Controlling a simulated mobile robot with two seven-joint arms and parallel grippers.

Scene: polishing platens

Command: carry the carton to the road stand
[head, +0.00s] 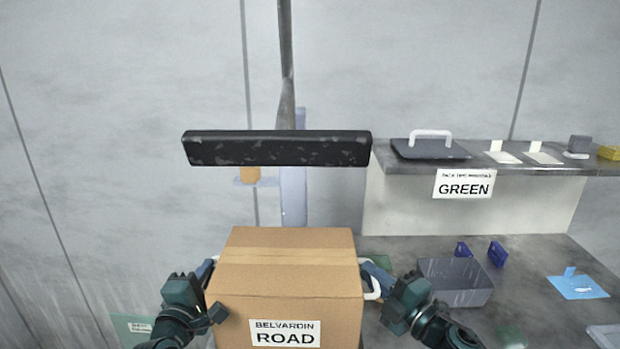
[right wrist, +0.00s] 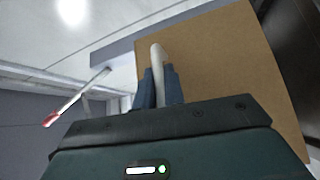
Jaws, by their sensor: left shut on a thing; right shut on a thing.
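The carton (head: 285,285) is a brown cardboard box with a tape strip on top and a white label reading "BELVARDIN ROAD". It is held between my two grippers at the bottom middle of the head view. My left gripper (head: 207,270) is shut at the carton's left side, its grip partly hidden. My right gripper (head: 372,278) is shut on a white handle on the carton's right side. The right wrist view shows this handle (right wrist: 157,75) between blue fingers, against the brown carton wall (right wrist: 215,70). I cannot make out a road stand.
A grey bench (head: 540,262) at right holds a grey bin (head: 455,280), blue pieces and a light blue tray (head: 577,287). Above it is a shelf with a "GREEN" sign (head: 464,184). A dark speckled bar (head: 277,148) on a pole stands beyond the carton. A green panel (head: 132,328) shows at lower left.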

